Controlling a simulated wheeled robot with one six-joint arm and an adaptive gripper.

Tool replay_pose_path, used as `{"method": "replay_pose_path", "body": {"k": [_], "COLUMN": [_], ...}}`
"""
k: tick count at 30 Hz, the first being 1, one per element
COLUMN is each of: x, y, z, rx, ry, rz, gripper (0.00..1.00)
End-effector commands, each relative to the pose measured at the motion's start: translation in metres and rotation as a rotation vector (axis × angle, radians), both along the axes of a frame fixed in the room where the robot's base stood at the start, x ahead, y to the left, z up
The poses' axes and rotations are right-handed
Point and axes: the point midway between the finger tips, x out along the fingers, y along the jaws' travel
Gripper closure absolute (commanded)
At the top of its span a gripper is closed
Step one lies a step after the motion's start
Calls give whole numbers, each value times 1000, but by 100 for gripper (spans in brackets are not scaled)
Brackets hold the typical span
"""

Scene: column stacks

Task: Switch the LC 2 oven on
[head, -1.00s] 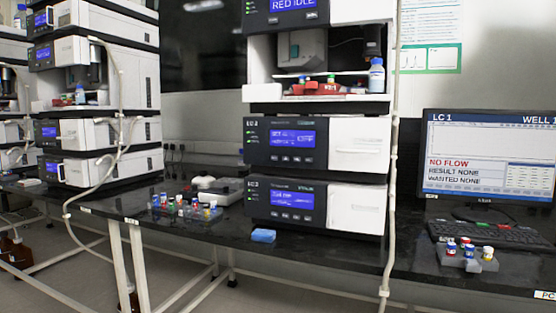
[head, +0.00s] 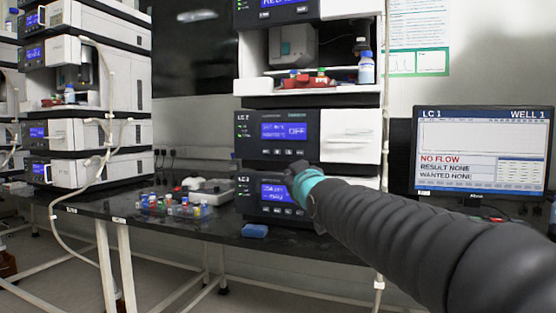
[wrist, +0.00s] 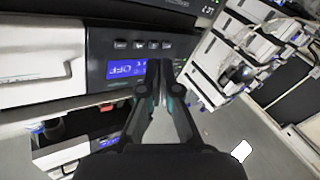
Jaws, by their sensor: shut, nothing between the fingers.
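In the head view, the middle stack carries a dark-fronted module (head: 272,133) marked LC, with a blue display that ends in OFF and a row of small buttons below. A similar module (head: 252,200) with a lit blue display sits under it. Any oven label is too small to read. My gripper (head: 291,167) is at the lower front edge of the upper module, fingertips partly hidden. In the wrist view, where the panel is upside down, my gripper (wrist: 158,70) is shut and empty, its tips beside the OFF display (wrist: 126,69) and just below the button row (wrist: 143,45). Contact cannot be told.
A white door panel (head: 350,135) is right of the display. My arm crosses the right foreground. A monitor (head: 482,150) reads NO FLOW. A vial rack (head: 172,208) and blue block (head: 255,231) lie on the black bench. Another stack (head: 85,90) stands left.

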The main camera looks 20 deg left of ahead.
Motion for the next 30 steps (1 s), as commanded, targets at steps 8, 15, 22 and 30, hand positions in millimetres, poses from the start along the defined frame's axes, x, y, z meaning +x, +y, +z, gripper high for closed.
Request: {"method": "replay_pose_path", "body": {"k": [8, 15, 22, 30], "x": [7, 5, 6, 22], "y": [99, 113, 113, 111], "z": [31, 39, 39, 44], "rx": [62, 76, 75, 72], "ry": [-227, -273, -270, -268], "rz": [134, 154, 152, 150], "gripper": [100, 100, 100, 100]}}
